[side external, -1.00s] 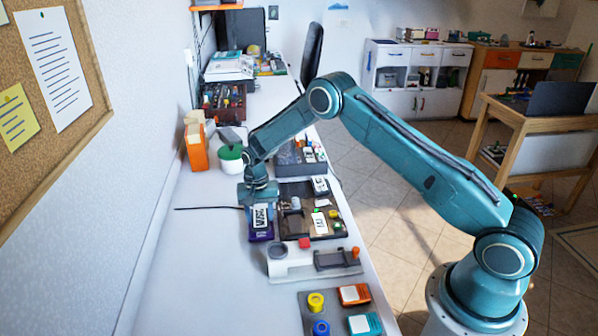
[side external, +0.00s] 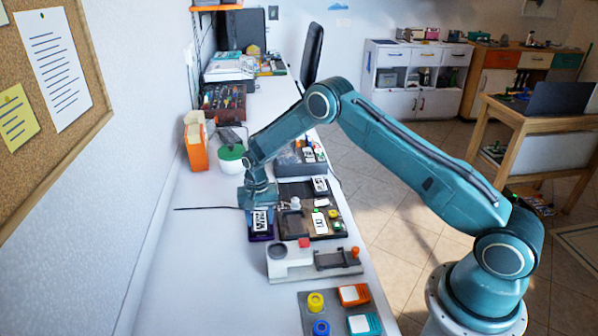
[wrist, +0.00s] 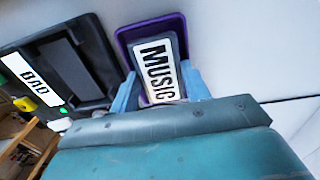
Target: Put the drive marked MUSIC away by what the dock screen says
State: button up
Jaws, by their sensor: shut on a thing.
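The drive marked MUSIC (wrist: 158,72) is dark with a white label. It also shows in the side view (side external: 260,220). My gripper (side external: 259,207) is shut on it, with a pale blue finger on each side in the wrist view (wrist: 160,84). A purple-rimmed holder (wrist: 122,36) surrounds the drive from above; how deep the drive sits is hidden. The dark dock (wrist: 92,62) is to the left in the wrist view. Its white panel (wrist: 34,76) reads BAD, with a green light beside it.
A white fixture with a dark slot (side external: 290,266) stands in front of the holder. A grey tray with coloured pieces (side external: 312,322) is nearer the camera. A green-lidded white tub (side external: 230,166) and orange box (side external: 196,150) stand behind, left.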

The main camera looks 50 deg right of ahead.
aim_at(260, 221)
jog(key=shift+s+f, duration=0.1)
jog(key=shift+f, duration=0.3)
jog(key=o, duration=1.2)
jog(key=shift+c, duration=0.2)
jog(key=shift+d+f, duration=0.1)
jog(key=shift+d, duration=0.05)
jog(key=shift+s, duration=0.15)
notch_tip(260, 221, up, 14)
jog(key=shift+w+f, duration=0.15)
jog(key=shift+w, duration=0.1)
